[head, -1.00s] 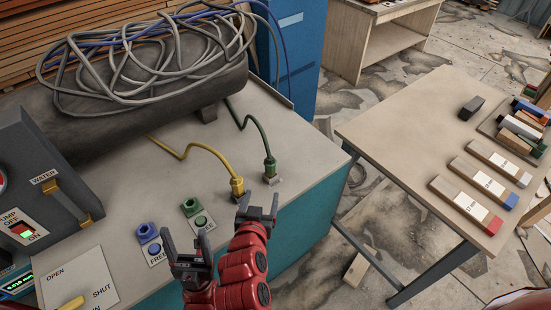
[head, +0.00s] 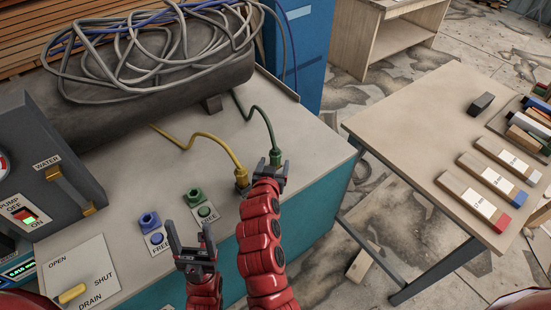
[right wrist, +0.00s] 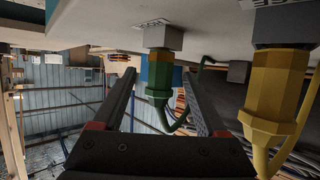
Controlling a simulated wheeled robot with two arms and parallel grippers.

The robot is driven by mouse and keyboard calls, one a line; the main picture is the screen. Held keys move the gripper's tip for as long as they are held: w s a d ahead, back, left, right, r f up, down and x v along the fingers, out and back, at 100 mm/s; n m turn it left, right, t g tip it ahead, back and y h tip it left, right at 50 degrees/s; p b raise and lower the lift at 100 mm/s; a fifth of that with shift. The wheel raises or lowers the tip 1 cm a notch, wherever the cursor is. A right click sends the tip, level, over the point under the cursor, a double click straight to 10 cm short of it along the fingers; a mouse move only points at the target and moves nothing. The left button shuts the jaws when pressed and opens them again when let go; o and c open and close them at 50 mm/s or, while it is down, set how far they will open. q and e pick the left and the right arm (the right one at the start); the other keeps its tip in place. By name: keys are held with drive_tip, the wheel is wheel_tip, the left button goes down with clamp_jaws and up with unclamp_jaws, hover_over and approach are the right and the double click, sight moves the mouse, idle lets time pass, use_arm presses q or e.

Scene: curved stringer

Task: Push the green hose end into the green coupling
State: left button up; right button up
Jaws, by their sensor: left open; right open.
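The green hose end (head: 275,156) stands upright at the bench's right side, its lower part hidden behind my right gripper (head: 271,167). In the right wrist view the hose end (right wrist: 158,88) lies between the two open fingers, with gaps on both sides, and meets a grey block (right wrist: 163,38). I cannot tell how deeply it is seated. A green ring-shaped fitting (head: 194,196) sits farther left, behind a plate with a green button; I cannot tell if it is the coupling. My left gripper (head: 189,233) is open and empty in front of the button plates.
A yellow hose end (head: 241,176) stands close left of the green one; it also shows in the right wrist view (right wrist: 275,95). A blue fitting (head: 149,221) and the pump box (head: 45,180) are farther left. A side table (head: 400,125) is right, across a gap.

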sight(275, 162)
drive_tip(key=x, duration=0.3)
drive_tip(key=shift+w+f, duration=0.2)
drive_tip(key=shift+w, duration=0.1)
drive_tip(key=shift+r, duration=0.1)
clamp_jaws()
